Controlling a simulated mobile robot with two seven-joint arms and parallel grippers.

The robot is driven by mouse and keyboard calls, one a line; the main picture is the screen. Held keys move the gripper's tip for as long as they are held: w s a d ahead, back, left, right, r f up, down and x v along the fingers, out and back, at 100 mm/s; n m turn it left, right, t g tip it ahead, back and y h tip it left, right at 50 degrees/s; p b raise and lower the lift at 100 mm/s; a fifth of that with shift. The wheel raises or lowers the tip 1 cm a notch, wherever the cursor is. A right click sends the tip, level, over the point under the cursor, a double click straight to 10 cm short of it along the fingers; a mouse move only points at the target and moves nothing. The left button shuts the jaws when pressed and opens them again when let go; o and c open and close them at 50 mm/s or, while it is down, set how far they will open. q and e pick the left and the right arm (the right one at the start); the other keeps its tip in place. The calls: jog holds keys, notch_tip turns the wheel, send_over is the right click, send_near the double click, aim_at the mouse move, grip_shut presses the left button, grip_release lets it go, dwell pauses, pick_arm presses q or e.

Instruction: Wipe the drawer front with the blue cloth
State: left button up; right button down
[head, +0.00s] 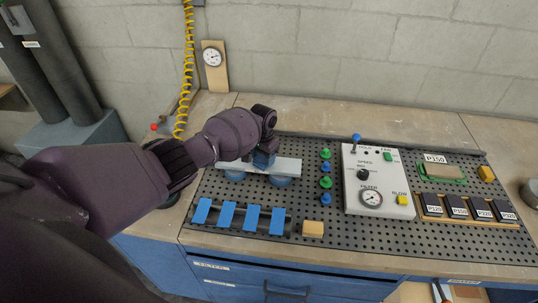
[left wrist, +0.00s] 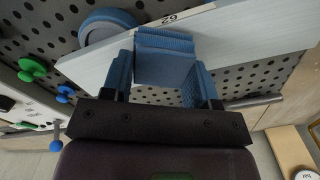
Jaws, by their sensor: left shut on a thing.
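My left gripper (head: 264,158) is over a pale flat panel (head: 288,165), which rests on round blue supports. This panel may be the drawer front. In the left wrist view, the gripper's blue fingers (left wrist: 165,85) are shut on a blue cloth (left wrist: 165,58), a folded-looking block. The panel (left wrist: 235,40) lies just beyond the cloth and bears a label reading 62. I cannot tell whether the cloth touches the panel. The gripper and arm hide part of the panel in the head view. My right gripper is not in view.
Several blue pads (head: 226,215) hang on a dark rack at the front left. A wooden block (head: 313,229), green and blue knobs (head: 325,168) and a control box (head: 377,180) stand on the perforated mat (head: 330,235). Blue drawers (head: 290,285) are below the bench.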

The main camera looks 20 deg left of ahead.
aim_at(252, 163)
pick_arm(q)
jog(key=shift+s+a+p, duration=0.3)
jog(key=shift+a+p, duration=0.05)
jog(key=shift+a, duration=0.5)
jog(key=shift+s+a+f, duration=0.1)
jog(key=shift+s+a, duration=0.1)
jog(key=shift+a, duration=0.35)
jog(key=shift+s+a+f, duration=0.1)
jog(key=shift+s+a, duration=0.1)
jog(key=shift+a, duration=0.35)
jog(key=shift+s+a+r, duration=0.1)
jog(key=shift+s+a, duration=0.15)
jog(key=shift+a, duration=0.8)
jog(key=shift+s+a+r, duration=0.1)
jog(key=shift+s+a, duration=0.2)
jog(key=shift+a, duration=0.7)
jog(key=shift+s+a+r, duration=0.1)
jog(key=shift+s+a, duration=0.15)
jog(key=shift+a, duration=0.8)
jog(key=shift+s+a+f, duration=0.1)
jog(key=shift+s+a, duration=0.15)
jog(key=shift+a, duration=0.55)
jog(key=shift+s+a+f, duration=0.1)
jog(key=shift+s+a, duration=0.1)
jog(key=shift+a, duration=0.6)
jog(key=shift+w+a+f+b, duration=0.1)
jog(key=shift+w+a+b, duration=0.2)
jog(key=shift+w+b, duration=1)
jog(key=shift+s+d, duration=0.15)
jog(key=shift+s, duration=0.2)
